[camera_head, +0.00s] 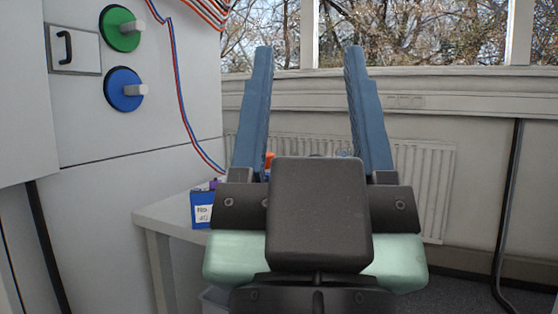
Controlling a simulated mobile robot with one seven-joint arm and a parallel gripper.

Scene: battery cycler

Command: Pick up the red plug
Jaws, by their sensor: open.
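My gripper (308,58) is open and empty in the middle of the head view, with its two long blue fingers pointing up and well apart. A small orange-red piece (269,159) shows just inside the base of the left finger, mostly hidden behind my gripper. It may be the red plug, but I cannot tell. My gripper blocks much of the table (160,214) behind it. I cannot judge the distance from the fingers to the red piece.
A blue box with a white label (201,209) stands on the table, left of my gripper. The cabinet (150,125) at left carries a green knob (120,28) and a blue knob (125,90). Red and blue cables (178,90) hang down it. A radiator (425,185) is behind.

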